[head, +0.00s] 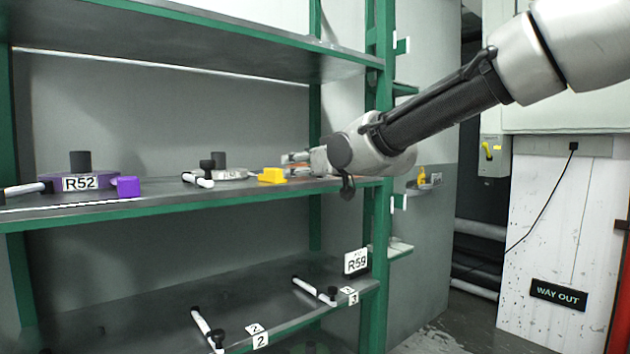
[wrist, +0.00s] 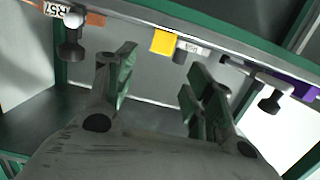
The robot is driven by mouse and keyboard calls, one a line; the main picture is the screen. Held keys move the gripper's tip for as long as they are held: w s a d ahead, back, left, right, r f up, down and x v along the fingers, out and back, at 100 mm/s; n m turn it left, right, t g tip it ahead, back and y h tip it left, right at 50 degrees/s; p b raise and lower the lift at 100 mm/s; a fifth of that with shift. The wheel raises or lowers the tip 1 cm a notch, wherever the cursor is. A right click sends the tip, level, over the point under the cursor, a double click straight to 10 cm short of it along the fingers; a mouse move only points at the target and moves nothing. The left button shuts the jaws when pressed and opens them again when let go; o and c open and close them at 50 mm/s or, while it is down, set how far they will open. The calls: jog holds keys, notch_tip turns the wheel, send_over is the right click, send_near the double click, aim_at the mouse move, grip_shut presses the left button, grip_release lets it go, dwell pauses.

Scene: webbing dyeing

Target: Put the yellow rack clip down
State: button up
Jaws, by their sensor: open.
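A yellow block (head: 272,175), which looks like the yellow rack clip, sits at the front edge of the middle shelf (head: 215,194). My gripper (head: 296,157) is just above and to the right of it in the head view. In the wrist view the yellow block (wrist: 163,41) lies beyond my two spread fingers (wrist: 165,82), about in line with the gap between them. The fingers are apart and nothing is between them. Whether the block is fastened to the shelf edge or only rests there, I cannot tell.
On the same shelf are a purple R52 base (head: 105,181), a purple block (head: 128,186) and white rods with black knobs (head: 206,171). A green upright (head: 379,220) stands close to my wrist. Another yellow piece (head: 421,178) is on the wall at right.

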jog(key=s+d+f+m+g+h, duration=0.1)
jog(key=s+d+f+h, duration=0.1)
jog(key=s+d+f, duration=0.35)
jog(key=s+d+f+m+g+h, duration=0.1)
jog(key=s+d+f+h, duration=0.1)
jog(key=d, duration=0.7)
jog(key=s+d+f+m+g+h, duration=0.1)
jog(key=s+d+f+m+h, duration=0.2)
jog(key=d, duration=0.5)
jog(key=s+d+f+m+g+h, duration=0.1)
jog(key=s+d+f+g, duration=0.2)
jog(key=s, duration=0.7)
jog(key=s+d+f+g+h, duration=0.1)
jog(key=s+d+f+g, duration=0.2)
jog(key=s+d+f, duration=0.4)
jog(key=s, duration=0.3)
jog(key=shift+s+d+f+m, duration=0.25)
jog(key=shift+d+m, duration=0.15)
